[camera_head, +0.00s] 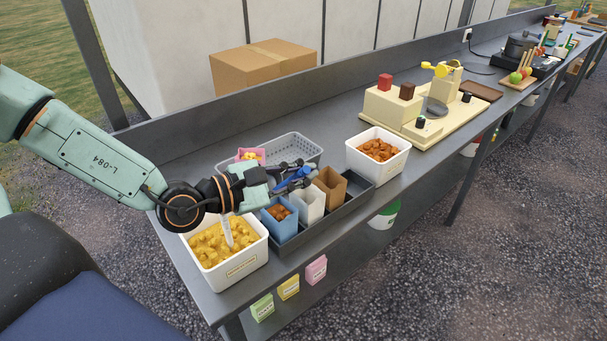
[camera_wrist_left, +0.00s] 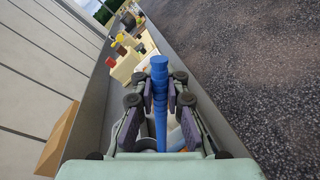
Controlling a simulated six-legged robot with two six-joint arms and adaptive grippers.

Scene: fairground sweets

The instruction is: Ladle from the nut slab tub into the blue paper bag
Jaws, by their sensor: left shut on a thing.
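My left gripper (camera_head: 290,177) is shut on the blue handle of the ladle (camera_wrist_left: 160,95), above the bags; the ladle's bowl is mostly hidden. The blue paper bag (camera_head: 279,226) stands upright just below the gripper, with brown pieces showing in its mouth. A white tub (camera_head: 378,169) of reddish-brown pieces, which looks like the nut slab tub, stands to the right of the gripper. Another white tub (camera_head: 226,275) holds yellow chunks, with a pale upright utensil in it; its label is too small to read. My right gripper is not in view.
A white bag (camera_head: 309,206) and a brown bag (camera_head: 331,186) stand beside the blue one in a dark tray (camera_head: 364,186). A grey perforated basket (camera_head: 305,147) is behind. A cream scale-like machine (camera_head: 440,115) stands farther right. A cardboard box (camera_head: 262,69) is behind the bench.

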